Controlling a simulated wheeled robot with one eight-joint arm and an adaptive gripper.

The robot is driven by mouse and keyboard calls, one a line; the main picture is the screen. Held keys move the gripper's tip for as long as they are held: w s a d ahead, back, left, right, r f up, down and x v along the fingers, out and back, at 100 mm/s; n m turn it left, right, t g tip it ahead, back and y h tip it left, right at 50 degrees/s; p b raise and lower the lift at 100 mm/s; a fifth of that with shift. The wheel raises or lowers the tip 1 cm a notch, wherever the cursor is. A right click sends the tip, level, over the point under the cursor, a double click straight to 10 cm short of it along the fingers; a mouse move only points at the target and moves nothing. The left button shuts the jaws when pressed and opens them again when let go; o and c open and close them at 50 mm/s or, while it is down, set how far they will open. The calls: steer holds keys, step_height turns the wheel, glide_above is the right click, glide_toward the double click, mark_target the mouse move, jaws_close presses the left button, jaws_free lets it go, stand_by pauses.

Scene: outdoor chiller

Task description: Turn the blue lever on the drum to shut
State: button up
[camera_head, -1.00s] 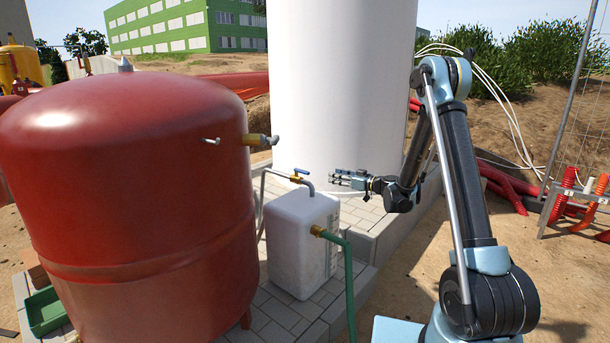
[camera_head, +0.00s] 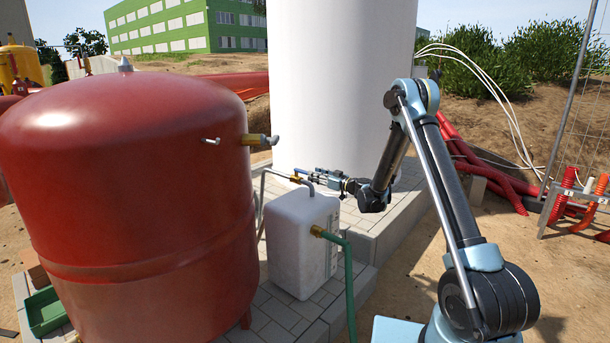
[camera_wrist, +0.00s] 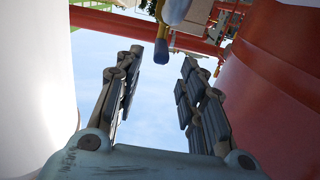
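The blue lever (camera_wrist: 161,52) shows in the wrist view, its rounded end pointing between my fingertips, with a brass-coloured part behind it. In the head view the lever sits at the valve (camera_head: 296,178) on the pipe above the white plastic drum (camera_head: 300,235), largely hidden by my fingers. My gripper (camera_wrist: 161,60) is open, with one finger on each side of the lever's end and a visible gap to both. In the head view my gripper (camera_head: 308,175) reaches in from the right, just above the drum's top. I cannot tell how deep the lever lies between the fingers.
A big red tank (camera_head: 125,200) stands close on the left, with a small brass valve (camera_head: 260,140) sticking out. A tall white column (camera_head: 340,80) rises behind. A green hose (camera_head: 348,285) leaves the drum's side. Open sand (camera_head: 420,270) lies to the right.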

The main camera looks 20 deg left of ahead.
mark_target(304, 171)
steer(key=x, duration=0.7)
steer(key=shift+w+a, duration=0.15)
steer(key=shift+a, duration=0.1)
jaws_close()
